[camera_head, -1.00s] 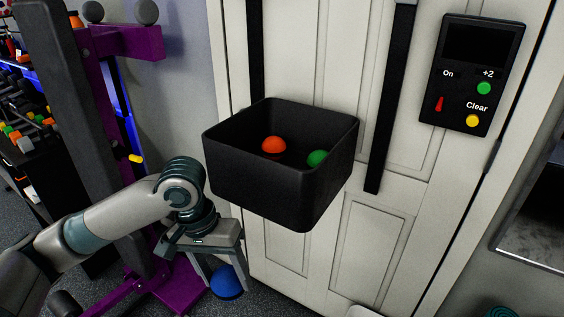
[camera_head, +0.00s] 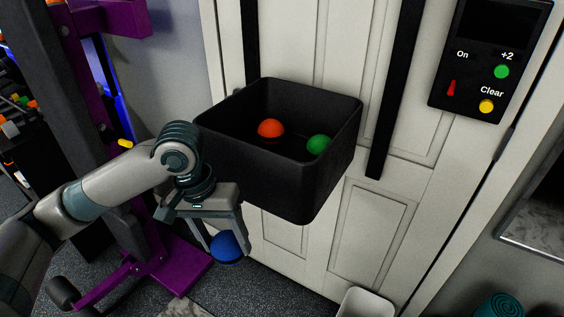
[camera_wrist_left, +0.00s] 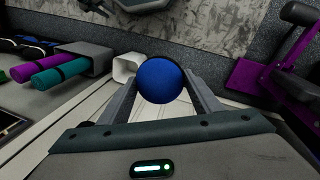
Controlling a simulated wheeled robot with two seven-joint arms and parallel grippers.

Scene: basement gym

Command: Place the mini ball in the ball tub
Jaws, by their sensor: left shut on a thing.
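A blue mini ball (camera_head: 227,247) is held between the fingertips of my left gripper (camera_head: 226,240), which points down. The ball also shows between the fingers in the left wrist view (camera_wrist_left: 160,80). The black ball tub (camera_head: 270,178) hangs on the white door, to the upper right of the gripper. The held ball is lower than the tub and outside it, left of its front corner. An orange ball (camera_head: 270,128) and a green ball (camera_head: 319,144) lie inside the open tub. My right gripper is not in view.
A purple rack (camera_head: 150,240) stands on the left beside my left arm. A black scoreboard (camera_head: 490,60) is on the door at the upper right. A white bin (camera_head: 366,303) is on the floor below. Black straps (camera_head: 397,90) run down the door.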

